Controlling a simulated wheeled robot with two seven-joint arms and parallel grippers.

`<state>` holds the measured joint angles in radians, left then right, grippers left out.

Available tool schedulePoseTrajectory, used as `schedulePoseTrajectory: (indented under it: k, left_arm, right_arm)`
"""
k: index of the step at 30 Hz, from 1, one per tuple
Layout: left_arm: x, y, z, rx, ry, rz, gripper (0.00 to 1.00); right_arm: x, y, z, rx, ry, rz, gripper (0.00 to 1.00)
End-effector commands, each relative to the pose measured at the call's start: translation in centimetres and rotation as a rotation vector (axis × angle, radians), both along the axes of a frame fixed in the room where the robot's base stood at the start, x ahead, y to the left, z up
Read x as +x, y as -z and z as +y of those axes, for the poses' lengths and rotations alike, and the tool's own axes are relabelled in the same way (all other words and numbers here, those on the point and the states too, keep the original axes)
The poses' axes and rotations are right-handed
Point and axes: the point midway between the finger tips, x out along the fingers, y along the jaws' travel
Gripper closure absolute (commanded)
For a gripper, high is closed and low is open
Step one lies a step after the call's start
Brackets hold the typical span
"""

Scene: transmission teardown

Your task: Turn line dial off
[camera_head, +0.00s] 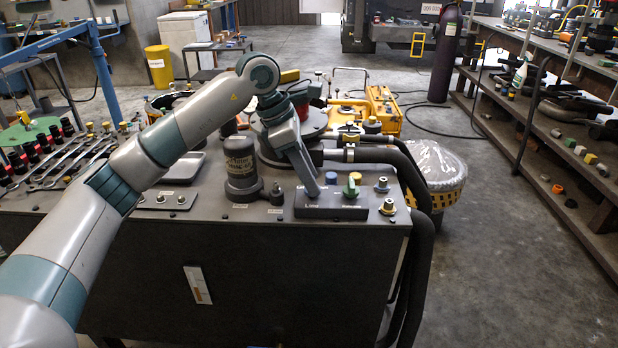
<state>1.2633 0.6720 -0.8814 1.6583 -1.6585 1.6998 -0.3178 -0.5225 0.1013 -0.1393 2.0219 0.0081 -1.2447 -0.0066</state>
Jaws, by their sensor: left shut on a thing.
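My left arm reaches in from the left over the dark cabinet. My left gripper (311,191) points down at the left end of a small dark control box (334,213) on the cabinet top. It is shut on a dial there, and its fingers hide that dial almost wholly. A blue knob (331,178) stands just right of the fingertips. A green dial (350,188) with a yellow knob behind it is further right on the box. My right gripper is not in view.
A grey cylindrical motor (240,168) and a small dark fitting stand left of the box. Brass-coloured fittings (388,206) stand at its right. Thick black hoses (421,225) run down the cabinet's right side. Wrenches and a shallow grey tray (184,168) lie on the left.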

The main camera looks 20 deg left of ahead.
Motion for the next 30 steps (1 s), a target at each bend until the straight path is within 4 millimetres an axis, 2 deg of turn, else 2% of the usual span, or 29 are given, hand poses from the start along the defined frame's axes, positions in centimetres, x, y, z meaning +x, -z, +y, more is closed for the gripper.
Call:
schedulePoseTrajectory:
  k: [9, 20, 21, 22, 30]
  left_arm:
    - [0.12, -0.09, 0.06, 0.001, 0.083, -0.002, 0.86]
    - [0.11, -0.11, 0.08, 0.001, 0.084, -0.002, 0.86]
    - [0.11, -0.10, 0.07, 0.001, 0.084, -0.002, 0.55]
    - [0.11, -0.10, 0.07, 0.001, 0.084, -0.002, 0.47]
    - [0.08, -0.05, 0.05, 0.001, 0.085, 0.000, 0.45]
  right_arm:
    - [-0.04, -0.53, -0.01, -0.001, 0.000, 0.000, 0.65]
    - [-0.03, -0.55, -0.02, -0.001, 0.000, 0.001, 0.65]
    - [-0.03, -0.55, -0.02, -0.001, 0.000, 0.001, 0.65]
    - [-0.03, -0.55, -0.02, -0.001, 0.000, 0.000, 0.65]
    - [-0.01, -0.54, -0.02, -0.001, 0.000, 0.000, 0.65]
